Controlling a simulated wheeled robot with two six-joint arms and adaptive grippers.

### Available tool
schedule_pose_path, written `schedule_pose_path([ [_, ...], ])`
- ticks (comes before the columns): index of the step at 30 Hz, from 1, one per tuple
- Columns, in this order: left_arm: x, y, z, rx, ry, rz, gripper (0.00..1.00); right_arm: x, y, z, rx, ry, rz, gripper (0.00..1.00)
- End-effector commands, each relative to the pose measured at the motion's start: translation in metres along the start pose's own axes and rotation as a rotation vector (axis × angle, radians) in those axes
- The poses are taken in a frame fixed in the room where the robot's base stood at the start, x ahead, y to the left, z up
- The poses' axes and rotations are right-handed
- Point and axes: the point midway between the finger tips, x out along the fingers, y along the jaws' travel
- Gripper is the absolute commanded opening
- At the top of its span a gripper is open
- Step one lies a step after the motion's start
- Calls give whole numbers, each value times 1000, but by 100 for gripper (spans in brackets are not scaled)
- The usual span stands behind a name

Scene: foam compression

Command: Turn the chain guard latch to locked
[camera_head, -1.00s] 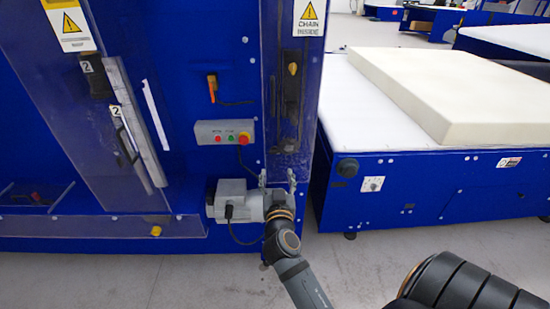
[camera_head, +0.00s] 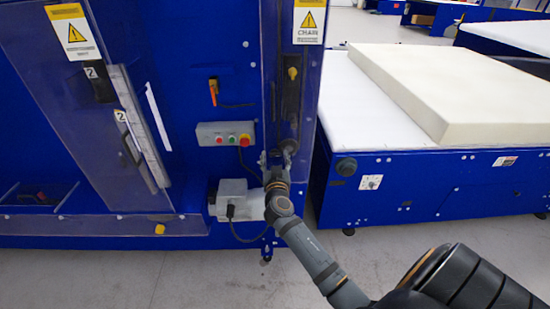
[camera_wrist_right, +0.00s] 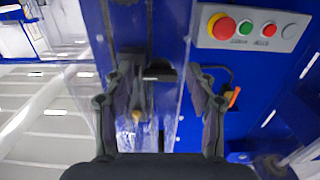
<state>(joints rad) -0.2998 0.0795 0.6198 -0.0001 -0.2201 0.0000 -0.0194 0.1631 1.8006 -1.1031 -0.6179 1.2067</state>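The chain guard (camera_head: 308,75) is a tall clear panel at the machine's right edge, under a yellow "CHAIN" warning label. Which way the latch is turned is too small to tell. My right gripper (camera_head: 277,153) is open and empty in front of the lower guard, below the knob. In the right wrist view the open fingers (camera_wrist_right: 162,95) frame the guard's edge, and the yellow knob (camera_wrist_right: 136,116) shows between them. My left gripper is not in view.
A grey button box (camera_head: 225,134) and an orange-handled switch (camera_head: 213,90) are left of the guard. A grey motor box (camera_head: 232,197) is below. A white-topped table (camera_head: 345,120) with a foam block (camera_head: 450,90) stands right. Bare floor lies in front.

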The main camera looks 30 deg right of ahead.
Motion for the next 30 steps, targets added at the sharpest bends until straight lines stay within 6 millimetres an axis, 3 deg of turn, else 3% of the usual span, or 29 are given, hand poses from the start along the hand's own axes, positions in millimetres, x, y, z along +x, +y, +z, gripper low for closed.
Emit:
schedule_pose_path([
  [1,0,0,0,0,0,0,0,0,0,0,0,0,0,46],
  [11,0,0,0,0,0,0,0,0,0,0,0,0,0,4],
  [20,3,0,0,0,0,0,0,0,0,0,-46,0,0,4],
  [30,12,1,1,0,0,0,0,0,0,1,-287,0,1,4],
])
